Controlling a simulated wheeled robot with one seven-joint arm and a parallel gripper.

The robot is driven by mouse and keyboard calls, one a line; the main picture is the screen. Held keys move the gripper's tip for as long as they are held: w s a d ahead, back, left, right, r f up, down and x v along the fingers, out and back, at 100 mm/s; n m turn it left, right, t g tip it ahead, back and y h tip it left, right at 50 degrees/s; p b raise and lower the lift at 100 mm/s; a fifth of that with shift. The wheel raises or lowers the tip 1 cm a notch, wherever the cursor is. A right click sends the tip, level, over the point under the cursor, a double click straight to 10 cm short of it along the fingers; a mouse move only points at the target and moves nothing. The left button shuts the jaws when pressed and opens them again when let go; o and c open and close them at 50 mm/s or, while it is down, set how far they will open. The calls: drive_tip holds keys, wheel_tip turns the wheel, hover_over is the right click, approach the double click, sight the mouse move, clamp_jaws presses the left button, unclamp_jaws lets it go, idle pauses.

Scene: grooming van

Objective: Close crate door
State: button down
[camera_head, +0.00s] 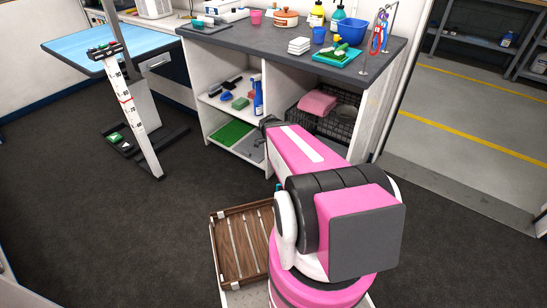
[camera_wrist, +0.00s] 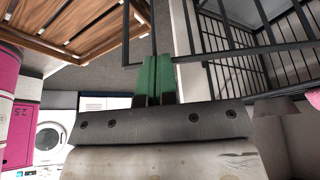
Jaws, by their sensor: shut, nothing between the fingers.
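In the wrist view, a dark metal barred panel (camera_wrist: 224,60), which looks like the crate door, spans the upper middle and right. More dark bars of what seems to be the crate (camera_wrist: 291,32) show behind it at the upper right. My gripper (camera_wrist: 154,62) has green fingers pressed together, with nothing between them. The fingers overlap the lower frame bar of the panel in the picture; I cannot tell whether they touch it. The latch is not clear. In the head view my pink arm fills the middle, and neither the fingers nor the crate door can be made out.
A wooden slatted tray (camera_head: 241,247) lies low in front. A counter (camera_head: 270,42) holds bottles and bowls, with a wire basket (camera_head: 345,128) of towels below. A blue-topped table (camera_head: 70,50) stands left. Dark floor (camera_head: 90,190) is clear at left. A washing machine (camera_wrist: 48,138) shows in the wrist view.

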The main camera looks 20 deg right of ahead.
drive_tip(key=w+d+n+t, duration=0.1)
drive_tip(key=d+n, duration=0.6)
drive_tip(key=d, duration=2.1)
drive_tip(key=shift+d+t, duration=0.2)
drive_tip(key=shift+t, duration=0.7)
drive_tip(key=v, duration=1)
drive_tip(key=shift+a+r, duration=0.15)
drive_tip(key=shift+r, duration=0.2)
